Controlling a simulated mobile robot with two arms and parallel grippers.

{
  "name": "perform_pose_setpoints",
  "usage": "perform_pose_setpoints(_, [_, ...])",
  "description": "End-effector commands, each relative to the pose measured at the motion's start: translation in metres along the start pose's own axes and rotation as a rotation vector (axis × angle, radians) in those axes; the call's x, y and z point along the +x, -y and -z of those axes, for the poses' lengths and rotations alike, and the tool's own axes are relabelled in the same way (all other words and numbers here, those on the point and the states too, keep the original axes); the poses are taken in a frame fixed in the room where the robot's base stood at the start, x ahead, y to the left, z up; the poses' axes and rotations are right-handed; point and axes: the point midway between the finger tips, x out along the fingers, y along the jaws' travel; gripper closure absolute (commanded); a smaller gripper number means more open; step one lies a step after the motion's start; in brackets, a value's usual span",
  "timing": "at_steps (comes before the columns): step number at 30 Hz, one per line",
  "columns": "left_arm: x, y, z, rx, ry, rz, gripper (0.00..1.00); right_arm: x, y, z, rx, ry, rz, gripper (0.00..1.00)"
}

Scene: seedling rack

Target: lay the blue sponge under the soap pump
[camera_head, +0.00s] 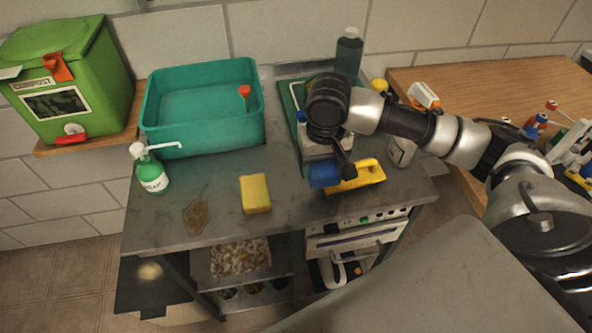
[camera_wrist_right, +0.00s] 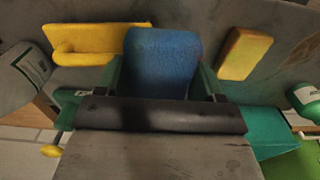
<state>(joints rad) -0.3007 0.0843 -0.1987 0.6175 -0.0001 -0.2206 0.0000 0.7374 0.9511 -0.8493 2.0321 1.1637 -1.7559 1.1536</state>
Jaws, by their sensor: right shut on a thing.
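The soap pump (camera_head: 152,175), a green bottle with a white nozzle, stands upright on the left of the grey counter, in front of the teal basin. Its green side also shows at the right edge of the right wrist view (camera_wrist_right: 309,97). The blue sponge (camera_head: 323,175) is at the counter's right part. My right gripper (camera_wrist_right: 162,78) is shut on it, one finger on each side; the sponge (camera_wrist_right: 163,55) sticks out past the fingertips. I cannot tell whether it touches the counter. My left gripper is not in view.
A yellow sponge (camera_head: 255,193) lies mid-counter, between the blue sponge and the pump. A yellow brush (camera_head: 362,177) lies just right of the blue sponge. A brown stain (camera_head: 196,217) marks the counter.

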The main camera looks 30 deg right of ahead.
Motion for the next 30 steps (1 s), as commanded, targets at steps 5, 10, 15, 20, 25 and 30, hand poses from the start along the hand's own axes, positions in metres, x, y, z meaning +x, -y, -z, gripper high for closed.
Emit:
perform_pose_setpoints(5, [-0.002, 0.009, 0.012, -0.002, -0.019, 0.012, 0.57, 0.024, 0.020, 0.038, 0.001, 0.001, 0.001, 0.54])
perform_pose_setpoints(10, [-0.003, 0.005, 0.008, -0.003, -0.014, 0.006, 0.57, 0.041, 0.031, 0.063, 0.000, 0.000, 0.000, 0.54])
perform_pose_setpoints(15, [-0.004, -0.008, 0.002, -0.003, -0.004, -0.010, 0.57, 0.051, 0.035, 0.071, -0.001, 0.000, -0.002, 0.54])
perform_pose_setpoints(20, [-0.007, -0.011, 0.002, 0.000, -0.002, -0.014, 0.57, 0.073, 0.034, 0.071, -0.002, 0.001, -0.003, 0.54])
perform_pose_setpoints(25, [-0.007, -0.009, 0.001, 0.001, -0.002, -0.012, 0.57, 0.087, 0.034, 0.071, -0.002, -0.001, -0.002, 0.54])
perform_pose_setpoints(30, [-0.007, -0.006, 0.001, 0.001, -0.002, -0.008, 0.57, 0.088, 0.034, 0.071, -0.002, -0.002, -0.002, 0.54])
